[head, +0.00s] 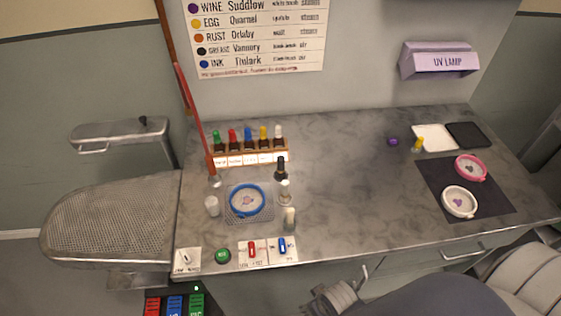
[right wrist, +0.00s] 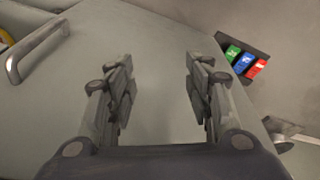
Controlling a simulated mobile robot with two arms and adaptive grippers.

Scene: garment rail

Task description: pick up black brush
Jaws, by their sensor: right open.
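A small dark upright object (head: 281,168) stands on the grey marbled counter, just right of the bottle rack's lower edge. It may be the black brush, but it is too small to tell from a bottle. Pale-topped upright items (head: 284,192) stand just in front of it. My right gripper (right wrist: 158,95) is open and empty in the right wrist view, its fingers pointing at a plain grey-green cabinet front, away from the countertop objects. My left gripper is not in view.
A blue hoop (head: 247,200) lies on a mesh patch beside a white cup (head: 212,206). A rack of bottles (head: 250,156) stands behind. Switches (head: 252,250) line the front edge. A metal handle (right wrist: 30,50) juts from the cabinet. The counter's middle is clear.

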